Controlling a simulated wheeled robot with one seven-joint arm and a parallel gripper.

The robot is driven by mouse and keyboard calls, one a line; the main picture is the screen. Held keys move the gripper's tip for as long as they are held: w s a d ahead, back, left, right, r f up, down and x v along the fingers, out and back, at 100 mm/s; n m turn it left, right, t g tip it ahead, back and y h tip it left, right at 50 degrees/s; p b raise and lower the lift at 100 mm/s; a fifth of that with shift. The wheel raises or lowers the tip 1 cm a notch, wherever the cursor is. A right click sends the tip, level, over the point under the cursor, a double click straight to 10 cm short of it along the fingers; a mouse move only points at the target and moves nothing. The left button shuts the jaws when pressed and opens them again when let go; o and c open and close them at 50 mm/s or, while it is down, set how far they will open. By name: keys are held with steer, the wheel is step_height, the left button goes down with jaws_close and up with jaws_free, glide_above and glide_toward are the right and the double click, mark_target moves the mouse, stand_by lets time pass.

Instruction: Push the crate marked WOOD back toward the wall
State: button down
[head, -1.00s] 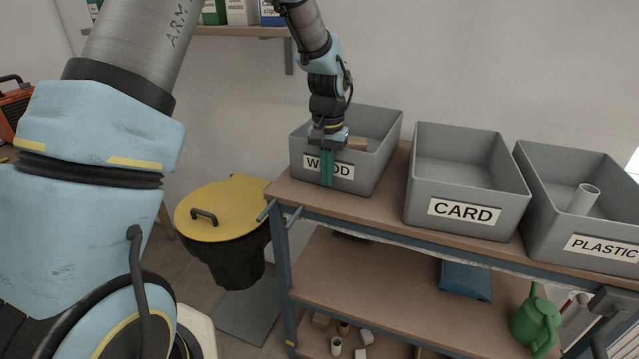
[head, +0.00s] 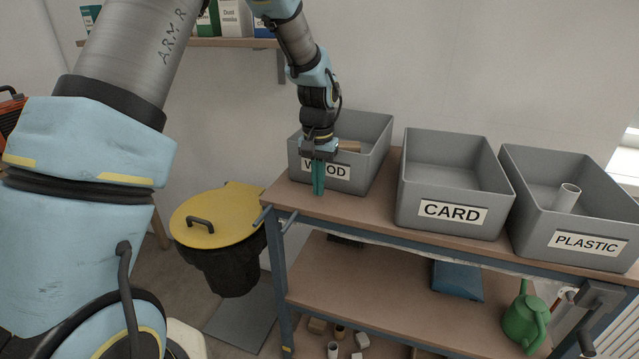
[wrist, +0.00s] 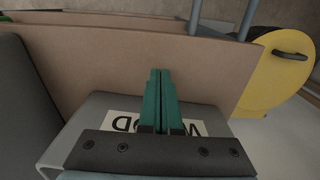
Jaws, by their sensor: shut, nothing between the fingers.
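The grey crate marked WOOD (head: 353,186) stands upright at the left end of the bench top. Its white label is partly covered by my fingers. A wooden block shows inside it. There is bench between its front wall and the front edge. My gripper (head: 318,191) points down in front of the crate's front wall with its green fingers together and empty. In the wrist view the gripper (wrist: 161,72) crosses the label of the crate (wrist: 88,118). I cannot tell whether the fingers touch the wall.
The crate marked CARD (head: 415,217) and the crate marked PLASTIC (head: 535,222), with a white tube inside, stand to the right. The wall (head: 430,60) is behind the bench (head: 350,210). A yellow-lidded bin (head: 215,215) stands left of the bench. A shelf (head: 220,42) hangs above.

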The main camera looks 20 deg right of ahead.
steer(key=shift+r, duration=0.65)
steer(key=shift+w+r+b, duration=0.1)
steer(key=shift+r+b, duration=0.2)
steer(key=shift+b, duration=0.05)
step_height(320, 180, up, 8)
steer(key=b, duration=0.2)
steer(key=a+f+n, duration=0.1)
steer(key=a+n, duration=0.2)
steer(key=a, duration=1.3)
steer(key=s+a+f+n, duration=0.2)
steer(key=s+a, duration=0.2)
steer(key=a, duration=0.4)
steer(key=s+a+f+n+t, duration=0.1)
steer(key=s+a, duration=0.3)
steer(key=a, duration=0.5)
steer(key=shift+s+f+n+t, duration=0.3)
steer(key=shift+f+n, duration=0.1)
steer(key=shift+n, duration=0.3)
